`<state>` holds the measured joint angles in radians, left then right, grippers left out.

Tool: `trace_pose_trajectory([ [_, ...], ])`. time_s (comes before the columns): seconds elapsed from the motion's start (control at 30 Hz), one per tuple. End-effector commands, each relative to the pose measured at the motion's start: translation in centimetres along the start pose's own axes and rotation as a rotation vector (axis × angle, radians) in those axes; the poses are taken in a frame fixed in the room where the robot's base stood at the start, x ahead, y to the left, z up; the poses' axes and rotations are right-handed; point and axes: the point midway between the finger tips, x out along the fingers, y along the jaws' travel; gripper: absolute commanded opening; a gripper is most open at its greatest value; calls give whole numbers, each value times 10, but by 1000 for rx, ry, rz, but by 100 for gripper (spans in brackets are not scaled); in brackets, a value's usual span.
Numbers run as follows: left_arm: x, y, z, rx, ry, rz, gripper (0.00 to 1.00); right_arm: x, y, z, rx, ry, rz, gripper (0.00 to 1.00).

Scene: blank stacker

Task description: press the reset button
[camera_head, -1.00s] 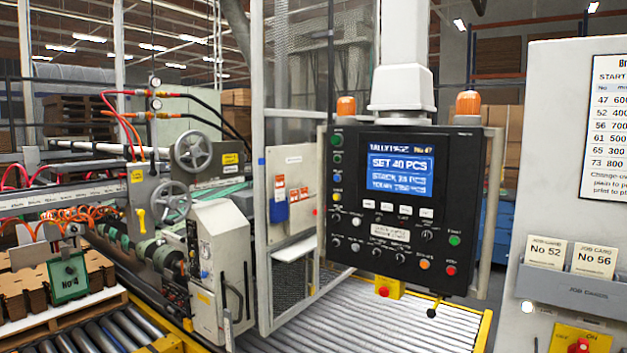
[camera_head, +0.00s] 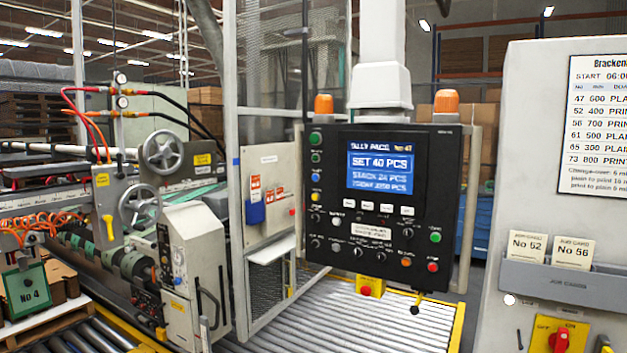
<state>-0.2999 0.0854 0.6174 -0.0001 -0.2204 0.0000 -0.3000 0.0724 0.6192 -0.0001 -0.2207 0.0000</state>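The black control panel (camera_head: 340,270) hangs from a white column in the middle of the view, with a lit blue screen (camera_head: 380,166) reading "SET 40 PCS". Down its left edge are several round buttons, including green, a blue one (camera_head: 315,177) and a yellow one (camera_head: 316,196). At its lower right are a green button (camera_head: 435,237), an orange button (camera_head: 406,262) and a red button (camera_head: 433,267). The small labels are too blurred to tell which button is reset. Neither of my grippers is in view.
A roller conveyor (camera_head: 340,312) runs below the panel. A grey cabinet (camera_head: 530,100) with a job card holder (camera_head: 560,284) and a red switch on a yellow plate (camera_head: 543,335) stands at right. A machine with handwheels (camera_head: 164,151) stands at left.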

Motion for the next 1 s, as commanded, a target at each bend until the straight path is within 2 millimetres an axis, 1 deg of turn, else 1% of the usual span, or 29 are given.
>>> trace_pose_trajectory([
  [0.03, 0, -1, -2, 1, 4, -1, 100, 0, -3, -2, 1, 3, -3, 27],
  [0.23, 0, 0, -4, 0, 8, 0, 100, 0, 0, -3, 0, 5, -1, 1],
  [0.27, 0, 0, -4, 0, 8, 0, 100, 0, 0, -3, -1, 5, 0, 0],
  [0.63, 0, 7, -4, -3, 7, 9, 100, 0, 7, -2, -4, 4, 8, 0],
  [1.0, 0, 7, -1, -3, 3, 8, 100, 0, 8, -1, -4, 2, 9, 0],
])
